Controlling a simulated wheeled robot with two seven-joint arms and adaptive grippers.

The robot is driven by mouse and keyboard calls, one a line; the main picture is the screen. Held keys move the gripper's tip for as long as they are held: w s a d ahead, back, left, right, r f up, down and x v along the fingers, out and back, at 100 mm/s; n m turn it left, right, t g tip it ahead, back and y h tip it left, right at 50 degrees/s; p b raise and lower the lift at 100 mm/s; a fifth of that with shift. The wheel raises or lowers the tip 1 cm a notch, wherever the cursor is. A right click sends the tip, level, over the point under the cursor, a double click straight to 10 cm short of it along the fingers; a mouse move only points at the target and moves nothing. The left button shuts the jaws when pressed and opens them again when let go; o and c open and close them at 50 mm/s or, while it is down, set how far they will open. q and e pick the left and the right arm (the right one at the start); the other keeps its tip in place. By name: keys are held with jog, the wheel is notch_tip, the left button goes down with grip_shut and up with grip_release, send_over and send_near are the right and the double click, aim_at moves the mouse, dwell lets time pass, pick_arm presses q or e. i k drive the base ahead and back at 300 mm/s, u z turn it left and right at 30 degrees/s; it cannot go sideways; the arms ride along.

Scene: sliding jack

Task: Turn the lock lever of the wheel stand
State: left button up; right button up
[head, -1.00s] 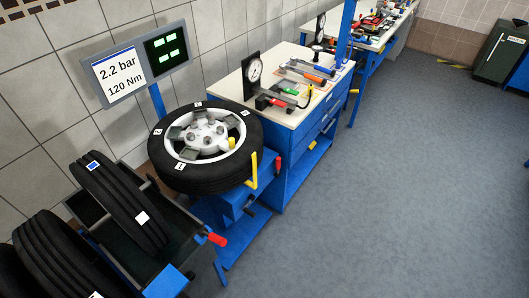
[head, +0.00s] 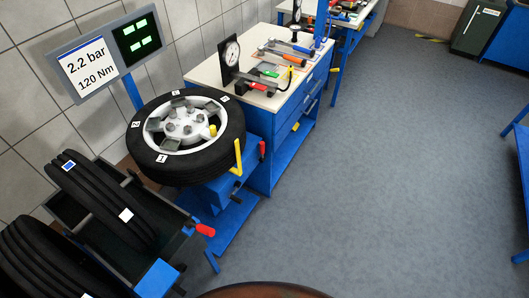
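The wheel stand (head: 222,190) is blue and carries a tyre with a silver rim (head: 188,137) lying flat on top. A yellow upright bar (head: 238,158) stands at the tyre's right edge. A lever with a red grip (head: 262,149) sits at the right side of the stand, just beyond the yellow bar. Another red-gripped handle (head: 205,230) sticks out lower, near the tyre rack. I cannot tell which of these is the lock lever. Neither of my grippers is in view.
A rack (head: 160,276) with several upright tyres is at the lower left. A blue workbench (head: 284,120) with tools stands behind the stand. A sign (head: 88,66) is at upper left. The grey floor (head: 390,180) to the right is open. A brown rounded edge (head: 262,291) shows at the bottom.

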aim_at(262, 158)
jog(key=z, duration=0.05)
jog(key=k, duration=0.5)
jog(key=z, duration=0.55)
jog(key=i, duration=0.95)
jog(key=u, duration=0.75)
jog(key=i, duration=0.5)
jog(key=u, duration=0.6)
